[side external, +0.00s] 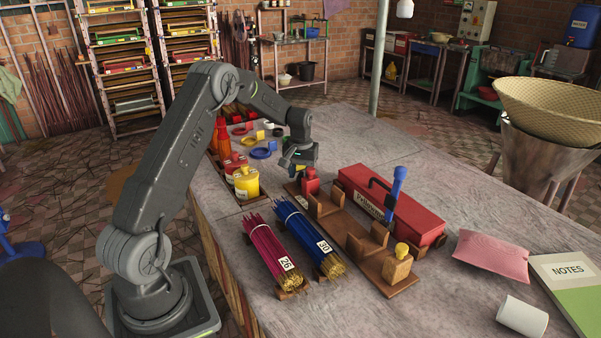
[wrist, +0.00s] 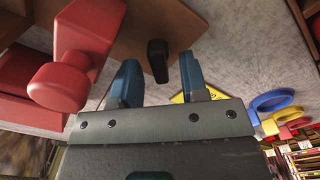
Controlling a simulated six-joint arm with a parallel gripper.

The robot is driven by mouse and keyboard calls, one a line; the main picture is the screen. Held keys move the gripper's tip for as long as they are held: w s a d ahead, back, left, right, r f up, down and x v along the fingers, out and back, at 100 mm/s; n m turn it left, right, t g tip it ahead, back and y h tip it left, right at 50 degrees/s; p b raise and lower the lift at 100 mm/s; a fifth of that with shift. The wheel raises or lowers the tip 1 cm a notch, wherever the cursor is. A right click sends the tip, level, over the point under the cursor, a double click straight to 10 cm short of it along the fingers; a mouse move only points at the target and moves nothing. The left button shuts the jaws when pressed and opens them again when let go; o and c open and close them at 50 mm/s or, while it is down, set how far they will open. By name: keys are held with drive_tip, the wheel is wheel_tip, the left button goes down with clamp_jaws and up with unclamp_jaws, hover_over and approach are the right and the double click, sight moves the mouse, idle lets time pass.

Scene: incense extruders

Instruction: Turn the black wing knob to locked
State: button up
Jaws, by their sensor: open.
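The black wing knob (wrist: 156,48) shows in the wrist view at the edge of a brown wooden board (wrist: 188,18). Its narrow end points toward my gripper (wrist: 159,70). My gripper is open, with one blue-grey finger on each side of the knob's line and visible space on both sides. Whether the knob is between the fingers in depth or still beyond them I cannot tell. In the side view my gripper (side external: 300,158) is low over the far end of the wooden stand (side external: 353,232). The knob cannot be made out there.
A red block with a round knob (wrist: 90,55) stands close left of my gripper in the wrist view; a red piece (side external: 310,181) is beside it in the side view. A red toolbox (side external: 405,212), a yellow jar (side external: 246,183) and incense bundles (side external: 310,240) are nearby.

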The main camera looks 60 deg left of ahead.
sight(301, 172)
wheel_tip(301, 172, up, 14)
idle(0.6)
drive_tip(key=shift+w+a+f, duration=0.1)
wheel_tip(301, 172, down, 14)
drive_tip(key=shift+w+a+r, duration=0.1)
drive_tip(key=shift+w+a, duration=0.05)
idle(0.5)
drive_tip(key=shift+c, duration=0.3)
clamp_jaws()
